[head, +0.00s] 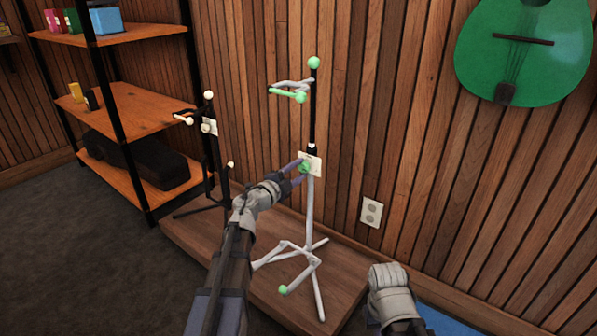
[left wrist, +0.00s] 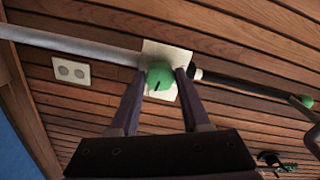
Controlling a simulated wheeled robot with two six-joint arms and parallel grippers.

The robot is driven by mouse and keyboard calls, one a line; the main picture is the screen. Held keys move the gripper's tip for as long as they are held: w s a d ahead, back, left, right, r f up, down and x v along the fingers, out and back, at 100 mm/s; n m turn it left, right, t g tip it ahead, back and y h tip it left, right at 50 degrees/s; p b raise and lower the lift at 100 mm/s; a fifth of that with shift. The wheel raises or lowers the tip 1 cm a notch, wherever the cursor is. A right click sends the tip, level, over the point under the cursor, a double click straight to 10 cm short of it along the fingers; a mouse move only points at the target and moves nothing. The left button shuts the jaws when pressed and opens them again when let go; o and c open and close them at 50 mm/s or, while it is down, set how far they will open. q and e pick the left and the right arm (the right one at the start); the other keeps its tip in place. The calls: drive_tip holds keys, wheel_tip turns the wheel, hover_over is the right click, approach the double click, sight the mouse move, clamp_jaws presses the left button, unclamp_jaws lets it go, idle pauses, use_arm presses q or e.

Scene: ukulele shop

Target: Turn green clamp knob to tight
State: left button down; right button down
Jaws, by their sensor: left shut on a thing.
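A white and black stand (head: 310,205) with green tips stands upright on a wooden platform. Its green clamp knob (head: 304,168) is at mid-height, in front of a pale square plate (head: 315,158). In the left wrist view the knob (left wrist: 160,74) has a short dark mark on its face, and the plate (left wrist: 167,52) is behind it. My left gripper (head: 299,167) is shut on the knob, with one finger on each side (left wrist: 158,80). My right gripper's wrist (head: 391,291) shows at the lower right; its fingers cannot be made out.
A similar black stand (head: 212,150) with cream tips stands to the left. Shelves (head: 135,110) hold small boxes and a dark case (head: 140,160). A green ukulele (head: 525,50) hangs on the slatted wall. A wall outlet (head: 371,212) is right of the stand. The platform (head: 345,265) has bare room around the legs.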

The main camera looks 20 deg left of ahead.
use_arm(q)
drive_tip(key=shift+m, duration=0.3)
drive_tip(key=shift+c, duration=1.9)
unclamp_jaws()
drive_tip(key=v, duration=0.8)
drive_tip(key=shift+r, duration=0.1)
